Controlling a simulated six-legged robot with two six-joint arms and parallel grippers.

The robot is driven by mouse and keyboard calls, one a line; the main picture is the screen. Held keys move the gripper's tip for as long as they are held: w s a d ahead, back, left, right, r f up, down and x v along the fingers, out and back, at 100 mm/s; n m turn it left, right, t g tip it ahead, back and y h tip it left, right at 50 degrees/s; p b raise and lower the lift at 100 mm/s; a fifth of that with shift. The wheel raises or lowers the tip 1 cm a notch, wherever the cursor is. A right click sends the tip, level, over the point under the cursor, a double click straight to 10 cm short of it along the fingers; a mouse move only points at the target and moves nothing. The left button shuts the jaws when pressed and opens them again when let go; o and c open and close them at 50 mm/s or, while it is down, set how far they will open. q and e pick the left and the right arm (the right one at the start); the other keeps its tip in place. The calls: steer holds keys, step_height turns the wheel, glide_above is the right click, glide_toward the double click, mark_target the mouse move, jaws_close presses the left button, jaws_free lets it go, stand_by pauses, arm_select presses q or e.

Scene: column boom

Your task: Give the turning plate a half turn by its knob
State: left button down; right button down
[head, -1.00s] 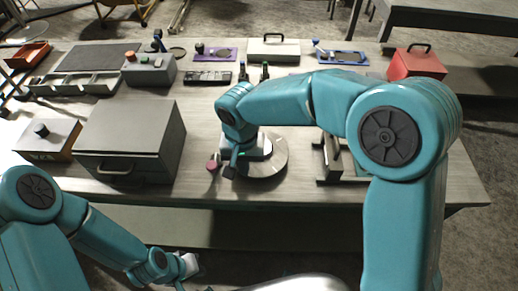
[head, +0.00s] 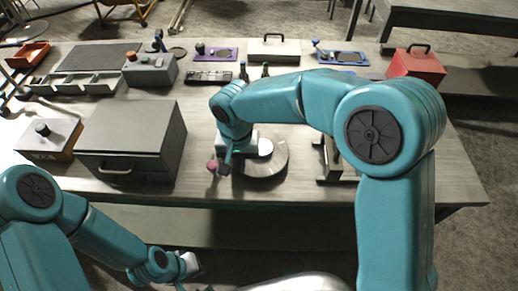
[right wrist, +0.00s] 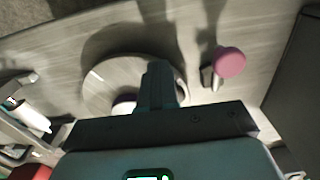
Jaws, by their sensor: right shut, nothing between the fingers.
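The turning plate (head: 275,167) is a grey disc on the bench, partly hidden by my right wrist in the head view. In the right wrist view the plate (right wrist: 103,82) shows behind my fingers. A pale round part (head: 265,147) shows on it. A pink round knob (head: 212,167) is left of the plate; in the right wrist view the knob (right wrist: 230,62) appears apart from the plate's disc. My right gripper (head: 226,169) is shut and empty between knob and plate, touching neither as far as I can tell. My left gripper (head: 190,264) is low in front of the bench, its jaws unclear.
A grey box with a handle (head: 130,143) stands left of the plate. A small box with a black knob (head: 47,140) is further left. A metal fixture (head: 326,160) stands right of the plate. A red case (head: 416,66) and several panels line the back.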

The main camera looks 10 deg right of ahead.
steer(key=shift+w+a+f, duration=0.1)
steer(key=shift+w+f, duration=0.15)
steer(key=shift+f, duration=0.1)
steer(key=shift+w+a, duration=0.15)
steer(key=shift+w, duration=0.3)
steer(key=shift+w+p, duration=0.1)
steer(key=shift+p, duration=0.2)
steer(key=shift+w+a, duration=0.15)
steer(key=shift+w, duration=0.25)
